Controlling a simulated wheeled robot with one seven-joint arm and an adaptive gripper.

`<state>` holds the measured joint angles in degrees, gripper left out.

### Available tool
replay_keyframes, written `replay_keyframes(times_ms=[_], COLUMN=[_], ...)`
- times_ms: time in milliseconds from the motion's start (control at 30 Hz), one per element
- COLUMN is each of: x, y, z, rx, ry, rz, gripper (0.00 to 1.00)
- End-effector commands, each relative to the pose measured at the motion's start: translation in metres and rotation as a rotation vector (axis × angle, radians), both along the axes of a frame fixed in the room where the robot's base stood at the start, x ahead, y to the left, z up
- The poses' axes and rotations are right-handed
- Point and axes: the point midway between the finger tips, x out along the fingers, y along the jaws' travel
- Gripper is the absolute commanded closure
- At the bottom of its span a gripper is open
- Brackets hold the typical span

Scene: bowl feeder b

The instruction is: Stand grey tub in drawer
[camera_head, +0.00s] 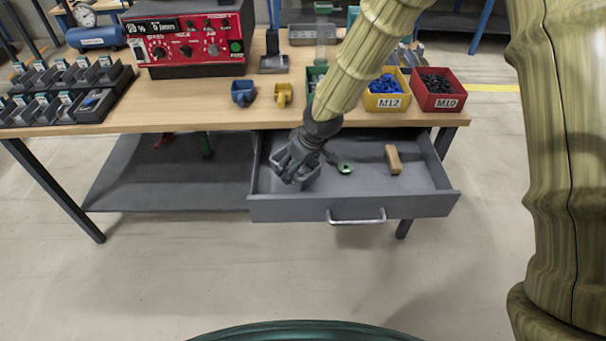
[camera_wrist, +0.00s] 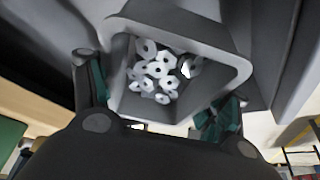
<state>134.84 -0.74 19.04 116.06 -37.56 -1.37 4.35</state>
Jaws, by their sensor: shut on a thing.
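A grey tub (camera_wrist: 185,35) fills the middle of the wrist view, with several pale hexagonal nuts (camera_wrist: 155,75) inside. My gripper (camera_wrist: 158,100) is shut on the tub, one finger on each side. In the head view my gripper (camera_head: 298,163) is over the left part of the open grey drawer (camera_head: 290,209), with the grey tub (camera_head: 311,181) partly hidden behind the fingers. I cannot tell whether the tub touches the drawer floor.
Inside the drawer lie a green round-ended tool (camera_head: 345,169) right of my gripper and a wooden block (camera_head: 393,159) further right. The drawer's right front floor is clear. On the bench (camera_head: 200,118) stand blue and yellow cups, a yellow bin (camera_head: 388,103) and a red bin (camera_head: 437,103).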

Motion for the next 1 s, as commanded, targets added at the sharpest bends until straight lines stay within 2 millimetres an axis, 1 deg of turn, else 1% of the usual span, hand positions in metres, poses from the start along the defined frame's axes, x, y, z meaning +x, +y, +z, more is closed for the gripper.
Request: replay_keyframes(times_ms=[33, 67, 267, 533, 933, 967, 1000], x=[0.000, 0.000, 0.000, 0.000, 0.000, 0.000, 0.000], y=[0.000, 0.000, 0.000, 0.000, 0.000, 0.000, 0.000], z=[-0.007, -0.009, -0.019, -0.050, -0.054, -0.054, -0.054], rx=[-0.001, -0.001, 0.000, 0.000, 0.000, 0.000, 0.000], ry=[0.000, 0.000, -0.001, 0.001, 0.000, 0.000, 0.000], rz=[0.001, 0.001, 0.000, -0.001, -0.001, -0.001, -0.001], gripper=[0.52, 0.52, 0.52, 0.52, 0.52, 0.21, 0.14])
